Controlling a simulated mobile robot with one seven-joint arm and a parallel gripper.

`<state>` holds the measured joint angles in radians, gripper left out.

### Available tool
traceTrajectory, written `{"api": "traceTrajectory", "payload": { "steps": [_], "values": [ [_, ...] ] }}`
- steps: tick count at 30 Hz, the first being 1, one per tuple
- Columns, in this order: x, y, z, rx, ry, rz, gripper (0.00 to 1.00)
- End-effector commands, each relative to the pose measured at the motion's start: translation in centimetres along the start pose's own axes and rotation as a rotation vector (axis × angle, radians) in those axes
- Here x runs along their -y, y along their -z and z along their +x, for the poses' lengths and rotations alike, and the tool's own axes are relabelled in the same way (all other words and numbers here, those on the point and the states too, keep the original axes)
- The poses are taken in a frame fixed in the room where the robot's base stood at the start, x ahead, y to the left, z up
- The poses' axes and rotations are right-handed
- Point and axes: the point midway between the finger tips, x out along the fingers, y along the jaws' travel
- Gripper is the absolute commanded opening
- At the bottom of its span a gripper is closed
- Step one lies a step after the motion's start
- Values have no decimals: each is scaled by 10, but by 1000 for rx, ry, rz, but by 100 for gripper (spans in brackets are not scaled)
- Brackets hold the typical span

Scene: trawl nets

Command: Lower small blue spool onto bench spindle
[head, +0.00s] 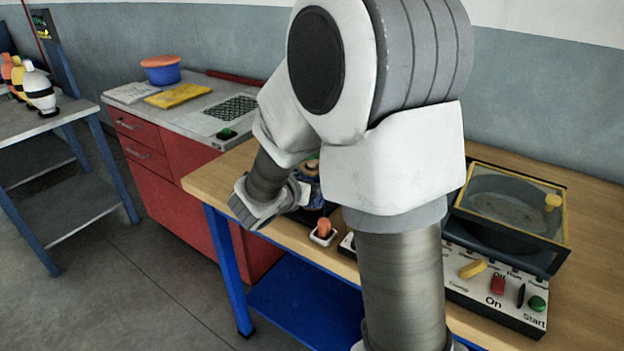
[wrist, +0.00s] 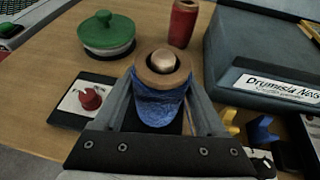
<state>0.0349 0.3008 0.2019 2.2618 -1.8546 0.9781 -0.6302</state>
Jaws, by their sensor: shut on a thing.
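The small blue spool (wrist: 160,106) has a wooden flange at its top end and blue winding below. My gripper (wrist: 160,88) is shut on it, one finger along each side of the winding. A brown nub or opening shows in the middle of the flange; I cannot tell whether it is the spool's core or a spindle tip. No bench spindle can be made out clearly. A dark surface shows beneath the spool, and I cannot tell whether they touch. In the head view, my arm hides most of the gripper and spool; only a bit of blue shows.
Near the spool in the wrist view are a green-lidded round container (wrist: 107,38), a red cylinder (wrist: 183,24), a red knob on a plate (wrist: 90,98) and a large labelled box (wrist: 262,62). A control panel (head: 497,287) stands on the wooden bench (head: 213,178).

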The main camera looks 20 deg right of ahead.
Motion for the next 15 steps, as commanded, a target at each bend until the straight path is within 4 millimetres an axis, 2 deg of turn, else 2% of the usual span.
{"api": "traceTrajectory", "payload": {
  "steps": [6, 7, 11, 15],
  "values": [
    [0, 0, 0, 1, 0, 0, 11],
    [0, 0, 0, 1, 0, 0, 77],
    [0, 0, 0, 1, 0, 0, 100],
    [0, 0, 0, 1, 0, 0, 100]
  ]
}}
